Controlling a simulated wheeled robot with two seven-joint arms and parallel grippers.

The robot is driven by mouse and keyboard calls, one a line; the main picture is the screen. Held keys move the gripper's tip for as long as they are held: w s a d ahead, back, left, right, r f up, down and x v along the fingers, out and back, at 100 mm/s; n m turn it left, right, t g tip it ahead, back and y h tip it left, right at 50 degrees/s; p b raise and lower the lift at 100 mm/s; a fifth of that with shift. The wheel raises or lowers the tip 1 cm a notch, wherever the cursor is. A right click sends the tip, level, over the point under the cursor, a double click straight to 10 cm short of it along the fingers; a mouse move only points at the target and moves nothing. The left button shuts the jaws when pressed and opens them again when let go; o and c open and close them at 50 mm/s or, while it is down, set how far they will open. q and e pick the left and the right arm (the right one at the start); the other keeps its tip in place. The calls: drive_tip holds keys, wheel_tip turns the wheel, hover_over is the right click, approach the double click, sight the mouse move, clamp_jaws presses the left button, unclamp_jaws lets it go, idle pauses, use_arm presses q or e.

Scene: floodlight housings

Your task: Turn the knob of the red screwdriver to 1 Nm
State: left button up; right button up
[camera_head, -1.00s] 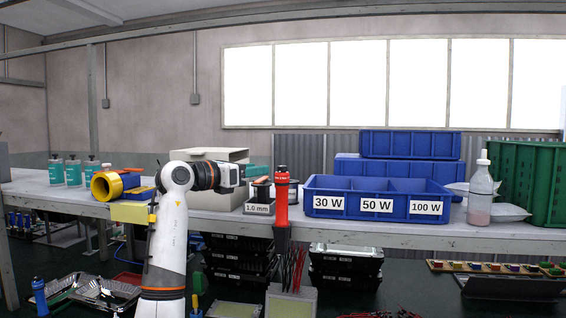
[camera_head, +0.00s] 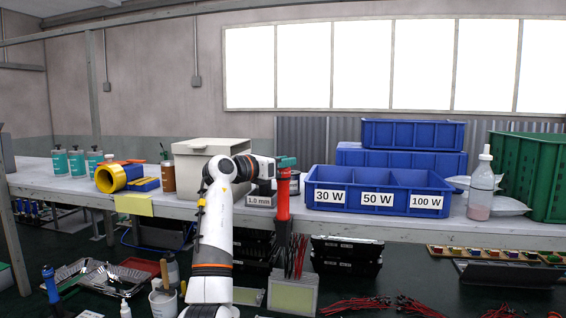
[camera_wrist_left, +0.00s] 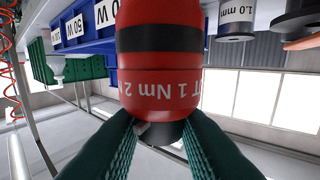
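The red screwdriver (camera_head: 283,196) stands upright at the front edge of the bench. Its red body with a black band fills the middle of the left wrist view (camera_wrist_left: 160,85), where the upside-down marks "1 Nm" and "2" show on it. My left gripper (camera_head: 287,162) is at the screwdriver's top end. In the left wrist view, its teal fingers (camera_wrist_left: 160,128) lie on both sides of the dark end of the knob and appear shut on it. The fingers hide part of the knob. My right gripper is not in view.
A blue bin (camera_head: 378,188) labelled 30 W, 50 W and 100 W stands right of the screwdriver. A beige box (camera_head: 207,155) is behind my left arm.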

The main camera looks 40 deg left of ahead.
use_arm(q)
clamp_jaws()
drive_tip(key=shift+a+h, duration=0.1)
drive_tip(key=shift+h, duration=0.2)
drive_tip(key=shift+r+m+h+p, duration=0.1)
drive_tip(key=shift+m+h+p, duration=0.6)
drive_tip(key=shift+h, duration=0.1)
drive_tip(key=m+g+h+p, duration=0.1)
drive_tip(key=h+p, duration=0.1)
drive_tip(key=shift+r+m+h, duration=0.1)
drive_tip(key=shift+m+h, duration=0.2)
drive_tip(key=shift+m, duration=0.1)
drive_tip(key=shift+m+g+h+p, duration=0.6)
drive_tip(key=shift+m+h+p, duration=0.2)
drive_tip(key=shift+h+p, duration=0.45)
drive_tip(key=shift+m+g+h+p, duration=0.5)
drive_tip(key=shift+m+h+p, duration=0.1)
drive_tip(key=shift+h+p, duration=0.2)
drive_tip(key=shift+f, duration=0.2)
